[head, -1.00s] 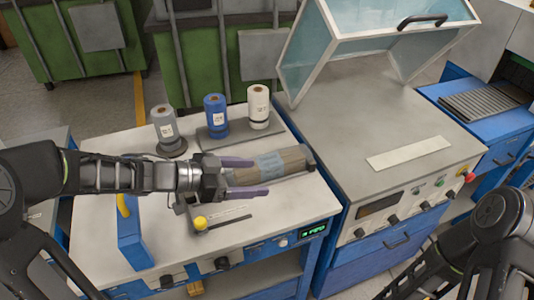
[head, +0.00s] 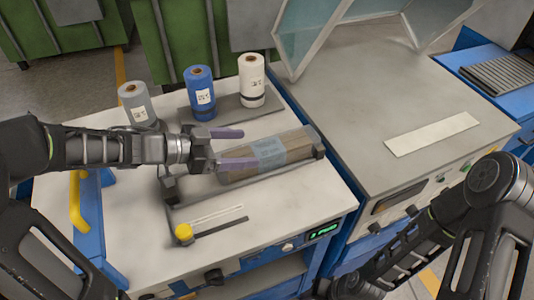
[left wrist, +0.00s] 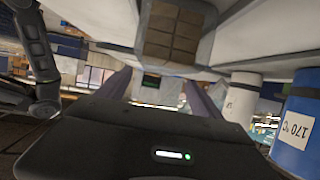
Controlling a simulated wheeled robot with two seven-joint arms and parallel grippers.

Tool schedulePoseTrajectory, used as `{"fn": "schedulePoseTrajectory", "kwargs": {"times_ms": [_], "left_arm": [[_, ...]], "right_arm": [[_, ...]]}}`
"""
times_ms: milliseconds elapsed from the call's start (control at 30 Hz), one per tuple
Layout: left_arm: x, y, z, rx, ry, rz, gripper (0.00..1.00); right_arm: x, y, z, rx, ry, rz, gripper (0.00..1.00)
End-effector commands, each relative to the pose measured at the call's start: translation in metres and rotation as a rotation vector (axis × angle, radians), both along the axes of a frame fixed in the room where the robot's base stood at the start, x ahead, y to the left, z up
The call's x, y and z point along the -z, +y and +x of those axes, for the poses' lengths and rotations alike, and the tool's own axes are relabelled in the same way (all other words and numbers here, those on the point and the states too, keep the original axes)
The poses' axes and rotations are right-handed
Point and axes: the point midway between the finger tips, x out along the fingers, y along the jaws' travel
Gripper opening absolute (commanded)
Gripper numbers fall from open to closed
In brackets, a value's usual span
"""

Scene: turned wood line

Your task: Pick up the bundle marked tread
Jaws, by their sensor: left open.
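The bundle (head: 296,143) is a long stack of grey-brown wood strips with a translucent bluish wrap around its middle. It lies on the pale bench top; I cannot read a tread mark on it. My left gripper (head: 246,148) is open and empty, with purple fingers at the bundle's left end. In the head view the lower finger overlaps the bundle and the upper one shows behind it. The left wrist view shows the bundle's end (left wrist: 170,35) as stacked brown blocks, ahead of the fingers. My right arm shows at the right, without its fingers.
Grey (head: 134,98), blue (head: 200,88) and white (head: 251,74) rolls stand behind the bundle. A grey machine (head: 375,110) with a raised clear hood stands to the right.

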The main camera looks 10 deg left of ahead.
Motion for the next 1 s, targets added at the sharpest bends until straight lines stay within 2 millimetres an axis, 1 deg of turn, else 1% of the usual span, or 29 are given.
{"fn": "schedulePoseTrajectory", "kwargs": {"times_ms": [200, 433, 767, 867, 1000], "left_arm": [[0.001, -0.002, 0.001, 0.001, 0.000, 0.000, 0.76], [0.010, -0.019, 0.012, 0.001, 0.000, 0.000, 0.76], [0.010, -0.021, 0.014, 0.000, 0.000, 0.000, 0.76], [0.014, -0.026, 0.017, 0.003, 0.001, -0.001, 0.76], [0.025, -0.041, 0.027, 0.003, 0.003, -0.002, 0.76]], "right_arm": [[0.000, 0.000, 0.000, 0.000, 0.000, 0.000, 0.36], [0.003, 0.000, 0.000, 0.000, 0.000, 0.000, 0.36], [0.004, 0.000, 0.000, 0.000, -0.001, 0.000, 0.36], [0.005, 0.000, 0.000, 0.000, -0.001, 0.000, 0.36], [0.009, 0.000, 0.000, 0.000, -0.001, 0.000, 0.36]]}}
